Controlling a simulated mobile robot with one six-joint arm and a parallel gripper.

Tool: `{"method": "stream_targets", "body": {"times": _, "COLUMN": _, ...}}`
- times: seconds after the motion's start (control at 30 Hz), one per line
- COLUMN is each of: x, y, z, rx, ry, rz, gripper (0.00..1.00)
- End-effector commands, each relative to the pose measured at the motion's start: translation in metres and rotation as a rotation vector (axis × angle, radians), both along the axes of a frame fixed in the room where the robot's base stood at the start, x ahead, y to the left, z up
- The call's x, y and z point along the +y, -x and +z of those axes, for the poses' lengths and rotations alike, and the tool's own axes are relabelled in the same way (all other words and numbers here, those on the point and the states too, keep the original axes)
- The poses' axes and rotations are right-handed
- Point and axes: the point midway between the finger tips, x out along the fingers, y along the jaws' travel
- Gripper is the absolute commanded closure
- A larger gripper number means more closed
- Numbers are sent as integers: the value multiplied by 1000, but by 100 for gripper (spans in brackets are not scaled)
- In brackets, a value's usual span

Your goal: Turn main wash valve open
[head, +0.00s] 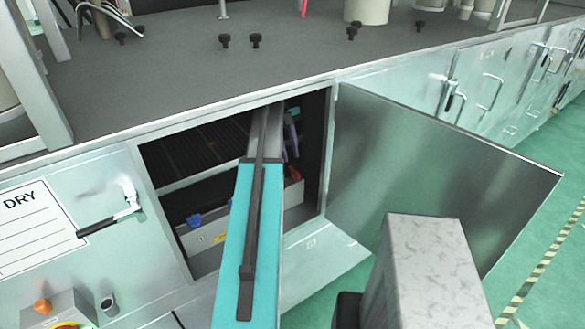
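An open cabinet (170,170) shows below the grey worktop, with a dark interior. Inside it are a grey box with blue pieces (194,220) on its front and a small red part (292,178) at the right; neither is clear enough to name as the main wash valve. A teal and grey beam, which looks like part of my arm, reaches into the cabinet and covers its middle. Outside the cabinet, a lever with a black handle (100,222) sits on the left panel beside a DRY label (30,225).
The cabinet door (430,170) stands open to the right. The worktop (290,70) above carries several black knobs and metal frames. An orange knob (42,307) is at lower left. Green floor (545,240) with a striped line is free at the right.

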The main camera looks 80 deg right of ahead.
Motion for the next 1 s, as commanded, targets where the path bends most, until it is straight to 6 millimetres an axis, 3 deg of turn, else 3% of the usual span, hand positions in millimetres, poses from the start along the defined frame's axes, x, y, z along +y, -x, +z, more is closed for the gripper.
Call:
{"method": "stream_targets", "body": {"times": 0.43, "x": 14, "y": 12, "z": -42, "rx": 0, "ry": -2, "rz": 1, "gripper": 72}}
{"method": "stream_targets", "body": {"times": 0.93, "x": 16, "y": 13, "z": -52, "rx": 0, "ry": 0, "rz": 1, "gripper": 72}}
{"method": "stream_targets", "body": {"times": 1.0, "x": 16, "y": 13, "z": -52, "rx": -1, "ry": -1, "rz": 2, "gripper": 84}}
